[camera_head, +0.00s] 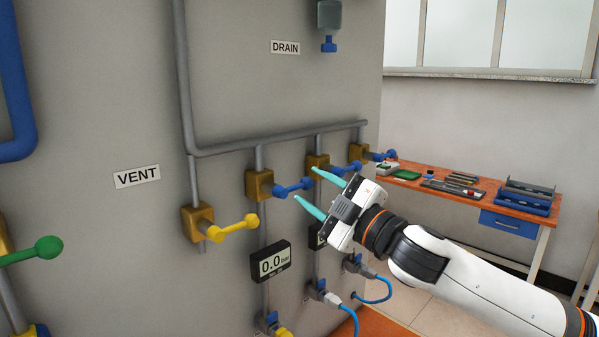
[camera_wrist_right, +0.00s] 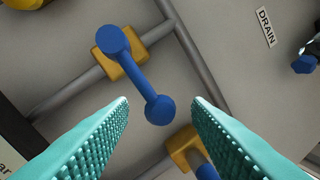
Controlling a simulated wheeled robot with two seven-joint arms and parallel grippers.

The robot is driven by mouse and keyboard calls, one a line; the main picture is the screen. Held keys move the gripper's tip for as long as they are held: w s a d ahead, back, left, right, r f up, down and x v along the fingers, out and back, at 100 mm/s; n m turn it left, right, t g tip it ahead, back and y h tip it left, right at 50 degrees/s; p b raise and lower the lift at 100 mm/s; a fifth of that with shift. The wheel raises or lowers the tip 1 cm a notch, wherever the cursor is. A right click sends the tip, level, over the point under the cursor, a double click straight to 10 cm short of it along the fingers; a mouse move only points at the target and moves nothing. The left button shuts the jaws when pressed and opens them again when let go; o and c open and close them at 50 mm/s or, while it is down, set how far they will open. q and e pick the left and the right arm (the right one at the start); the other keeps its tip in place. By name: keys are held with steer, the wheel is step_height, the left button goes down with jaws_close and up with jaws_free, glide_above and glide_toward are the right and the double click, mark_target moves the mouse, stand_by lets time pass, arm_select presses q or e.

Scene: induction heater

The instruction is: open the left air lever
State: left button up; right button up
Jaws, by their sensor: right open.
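The left blue air lever (camera_head: 292,189) sits on a brass valve (camera_head: 259,185) on the grey panel, its arm pointing right in the head view. My right gripper (camera_head: 306,184) is open, with its teal fingertips above and below the lever's free knob. In the right wrist view the same lever (camera_wrist_right: 138,76) shows whole, its near knob in the gap between the open fingers (camera_wrist_right: 160,101). No contact is visible there, and depth is hard to judge. My left gripper is not in view.
A second brass valve (camera_head: 317,163) is close behind my gripper, partly hidden; another blue lever (camera_head: 384,156) is farther right. A yellow lever (camera_head: 235,229) and a 0.0 bar gauge (camera_head: 271,262) are left and below. A workbench (camera_head: 409,184) stands at the right.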

mark_target(311, 186)
steer(key=shift+p+x, duration=0.4)
steer(key=shift+x, duration=1.85)
steer(key=shift+d, duration=0.1)
steer(key=shift+c, duration=0.3)
jaws_close()
